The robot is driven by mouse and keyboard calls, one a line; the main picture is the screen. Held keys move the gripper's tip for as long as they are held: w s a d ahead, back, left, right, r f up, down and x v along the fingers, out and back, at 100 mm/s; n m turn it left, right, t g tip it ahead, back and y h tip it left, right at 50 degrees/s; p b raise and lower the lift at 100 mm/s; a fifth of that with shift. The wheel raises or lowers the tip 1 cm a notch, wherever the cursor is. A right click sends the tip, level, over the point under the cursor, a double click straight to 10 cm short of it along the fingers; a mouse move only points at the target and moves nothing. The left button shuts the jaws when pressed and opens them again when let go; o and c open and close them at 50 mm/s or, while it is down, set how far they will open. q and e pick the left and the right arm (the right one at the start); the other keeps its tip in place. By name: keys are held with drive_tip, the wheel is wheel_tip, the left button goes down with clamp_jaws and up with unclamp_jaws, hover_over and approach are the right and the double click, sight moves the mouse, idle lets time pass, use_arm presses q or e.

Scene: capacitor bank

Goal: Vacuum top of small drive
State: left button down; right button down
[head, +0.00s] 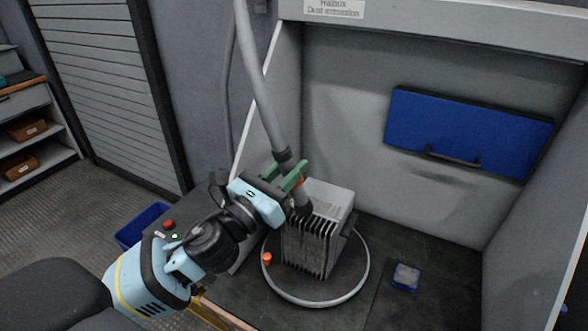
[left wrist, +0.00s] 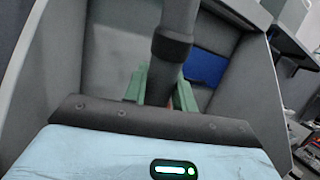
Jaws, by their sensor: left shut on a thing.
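The small drive (head: 308,247) is a grey block with heat-sink fins and a pale top. It stands on a round turntable (head: 318,301) with a light rim, inside the booth. My left gripper (head: 297,178) is shut on the vacuum hose (head: 264,105), whose dark collar shows just above the fingers. In the left wrist view the hose (left wrist: 172,48) runs up between the green fingers (left wrist: 136,84). The hose's lower end is at the upper left part of the drive, by the top of the fins. I cannot tell whether it touches. My right gripper is not in view.
A blue panel (head: 468,131) with a handle is on the booth's back wall. A small blue box (head: 406,277) lies on the dark floor right of the turntable. An orange knob (head: 267,258) is at the turntable's left. A blue bin (head: 143,224) stands outside, left.

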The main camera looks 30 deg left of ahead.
use_arm(q)
drive_tip(key=shift+a, duration=1.15)
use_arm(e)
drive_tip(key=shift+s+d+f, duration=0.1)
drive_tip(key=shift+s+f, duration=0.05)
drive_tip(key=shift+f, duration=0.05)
use_arm(q)
drive_tip(key=shift+w, duration=0.1)
drive_tip(key=shift+w+r, duration=0.1)
drive_tip(key=shift+w, duration=1.85)
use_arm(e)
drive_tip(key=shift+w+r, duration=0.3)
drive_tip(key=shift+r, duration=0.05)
use_arm(q)
drive_tip(key=shift+d, duration=0.2)
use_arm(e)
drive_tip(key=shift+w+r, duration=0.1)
